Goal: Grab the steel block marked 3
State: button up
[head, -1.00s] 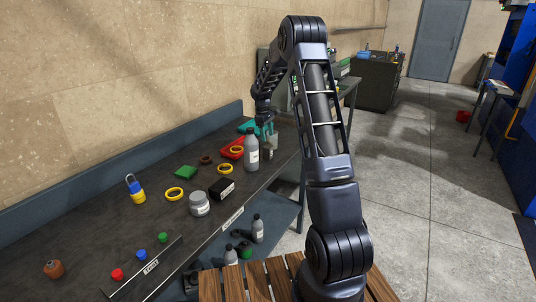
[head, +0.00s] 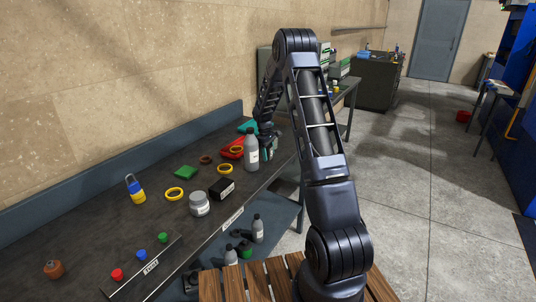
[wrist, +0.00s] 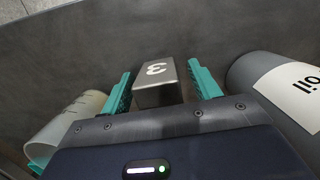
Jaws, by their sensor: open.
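The steel block marked 3 (wrist: 157,82) is a grey metal block with a white 3 on its top, seen in the wrist view. My gripper (wrist: 164,85) is open, with one teal finger on each side of the block. The fingers look apart from its sides, with a small gap at each. In the head view my gripper (head: 268,152) is low over the far part of the bench, behind the grey bottle, and I cannot make out the block there.
In the head view the bench (head: 95,220) also holds a red tray (head: 231,152), yellow rings and a black box (head: 222,188).

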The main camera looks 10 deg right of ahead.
jog(key=shift+f, duration=0.15)
jog(key=shift+c, duration=0.2)
grip_shut()
